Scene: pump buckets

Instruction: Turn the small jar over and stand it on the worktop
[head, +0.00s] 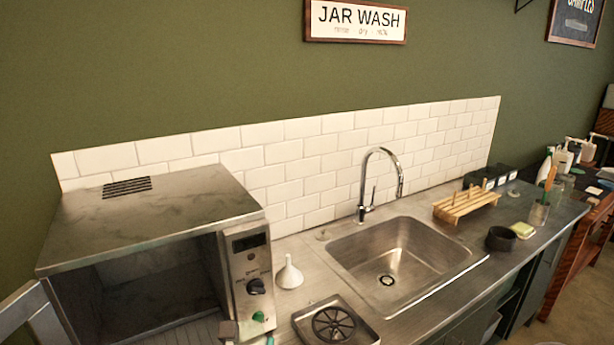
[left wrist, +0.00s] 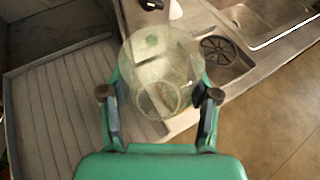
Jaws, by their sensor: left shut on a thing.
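In the left wrist view the small jar (left wrist: 160,62) is clear, pale greenish glass, held between the two fingers of my left gripper (left wrist: 160,97). The fingers press on opposite sides of it. A round ring shows at the jar's end nearest the camera; I cannot tell whether that is its mouth or its base. The jar looks empty. In the head view only a bit of my green left gripper (head: 246,335) shows at the bottom edge, in front of the metal cabinet, and the jar is hard to make out there. My right gripper is not in view.
The open-fronted metal cabinet (head: 150,220) stands left, with a ribbed floor (left wrist: 55,110). A wooden rack (head: 466,204) and dark bowl (head: 500,239) stand right.

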